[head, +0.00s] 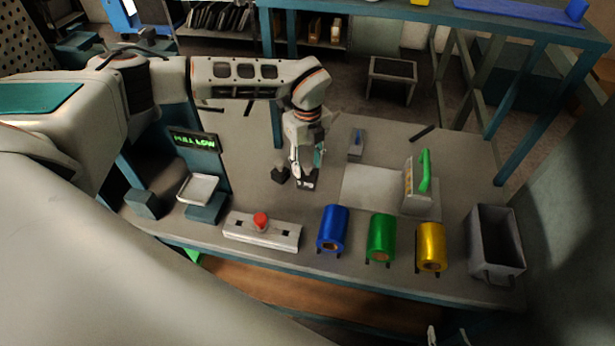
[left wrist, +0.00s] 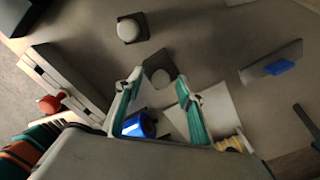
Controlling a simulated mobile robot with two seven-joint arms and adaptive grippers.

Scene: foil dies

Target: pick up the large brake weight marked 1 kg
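No 1 kg marking is legible, and I cannot tell which is larger. My left gripper (head: 307,178) points down, fingers apart and empty (left wrist: 158,95). Probable right gripper tips (head: 446,337) show at the bottom edge.
Blue (head: 332,229), green (head: 381,238) and yellow (head: 431,247) foil rolls line the front edge. A red-button box (head: 285,234), a scale pan (head: 198,188) and a display (head: 194,141) stand left. A green-handled press (head: 417,185) and an empty grey bin (head: 497,265) stand right.

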